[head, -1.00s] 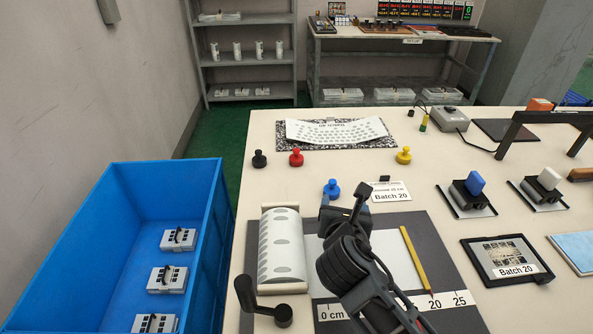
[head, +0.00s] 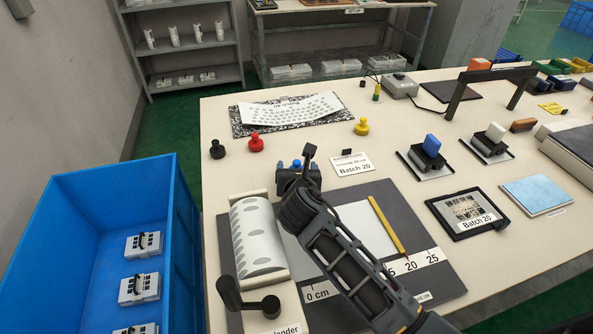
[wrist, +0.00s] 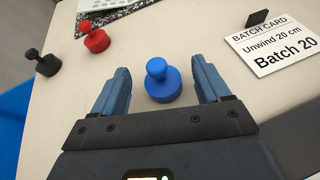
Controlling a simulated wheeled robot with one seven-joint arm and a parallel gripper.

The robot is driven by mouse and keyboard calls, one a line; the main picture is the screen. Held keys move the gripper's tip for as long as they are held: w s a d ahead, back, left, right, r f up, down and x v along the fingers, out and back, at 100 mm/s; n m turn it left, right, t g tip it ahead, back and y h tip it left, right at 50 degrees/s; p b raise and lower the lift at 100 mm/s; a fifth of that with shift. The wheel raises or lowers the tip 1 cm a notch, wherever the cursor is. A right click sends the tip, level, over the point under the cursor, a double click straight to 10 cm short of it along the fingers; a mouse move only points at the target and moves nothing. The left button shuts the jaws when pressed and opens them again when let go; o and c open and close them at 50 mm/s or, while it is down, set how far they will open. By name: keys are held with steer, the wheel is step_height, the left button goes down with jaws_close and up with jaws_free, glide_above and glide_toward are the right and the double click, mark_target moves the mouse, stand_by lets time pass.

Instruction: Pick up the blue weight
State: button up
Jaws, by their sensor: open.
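The blue weight (wrist: 161,84) stands upright on the table, with a round base and a small knob on top. In the wrist view it shows between the two open fingers of my gripper (wrist: 161,92), apart from both. In the head view only the top of the blue weight (head: 296,164) shows above my gripper (head: 298,178), which hides the rest. I cannot tell from these frames how far the fingers are above the table.
A red weight (head: 256,142), a black weight (head: 217,149) and a yellow weight (head: 361,127) stand nearby. The batch card (head: 352,165) is right of the blue weight. A roller with a film (head: 260,240) and a blue crate (head: 75,195) are in front and left.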

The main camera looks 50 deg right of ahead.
steer(key=c, duration=1.3)
